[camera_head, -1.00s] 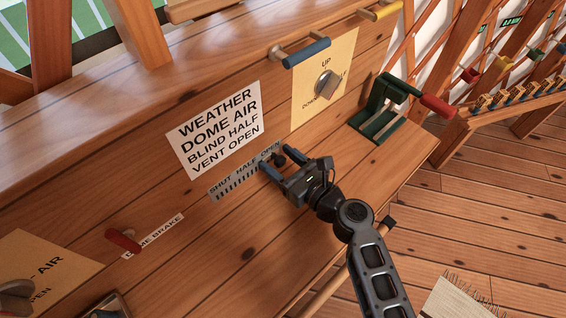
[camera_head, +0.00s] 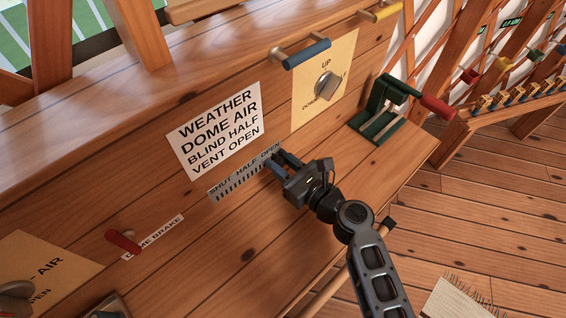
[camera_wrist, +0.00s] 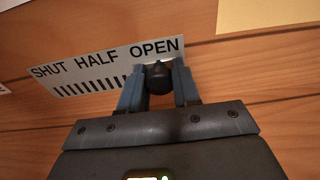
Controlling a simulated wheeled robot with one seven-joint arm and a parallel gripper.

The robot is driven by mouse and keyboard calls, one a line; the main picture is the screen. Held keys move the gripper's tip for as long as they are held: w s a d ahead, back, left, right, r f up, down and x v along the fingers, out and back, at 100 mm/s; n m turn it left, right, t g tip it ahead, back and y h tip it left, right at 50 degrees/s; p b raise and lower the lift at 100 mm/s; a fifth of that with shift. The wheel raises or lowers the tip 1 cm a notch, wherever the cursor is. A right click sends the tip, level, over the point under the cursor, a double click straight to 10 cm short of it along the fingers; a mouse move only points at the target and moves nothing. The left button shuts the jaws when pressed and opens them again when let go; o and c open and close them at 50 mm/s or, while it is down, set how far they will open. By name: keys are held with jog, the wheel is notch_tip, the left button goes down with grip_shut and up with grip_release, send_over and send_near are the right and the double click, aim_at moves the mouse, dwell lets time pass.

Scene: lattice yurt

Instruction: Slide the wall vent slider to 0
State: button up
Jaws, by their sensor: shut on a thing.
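The vent slider scale (camera_head: 232,180) is a grey strip on the wooden panel, marked SHUT, HALF and OPEN from left to right; it also shows in the wrist view (camera_wrist: 75,72). The slider's dark round knob (camera_wrist: 158,78) sits at the OPEN end. My gripper (camera_head: 278,163) is at that end of the strip, its blue-grey fingers closed on the two sides of the knob. In the wrist view the fingertips (camera_wrist: 158,85) press the knob from left and right. In the head view the fingers hide the knob.
Above is a white sign (camera_head: 215,130) reading VENT OPEN. A knob plate (camera_head: 325,85), a blue-handled bar (camera_head: 307,53) and a green lever with a red grip (camera_head: 385,108) are up and right. A red brake lever (camera_head: 123,241) is lower left. The panel below the strip is clear.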

aim_at(254, 168)
jog(key=shift+s+a, duration=1.7)
jog(key=shift+s, duration=0.15)
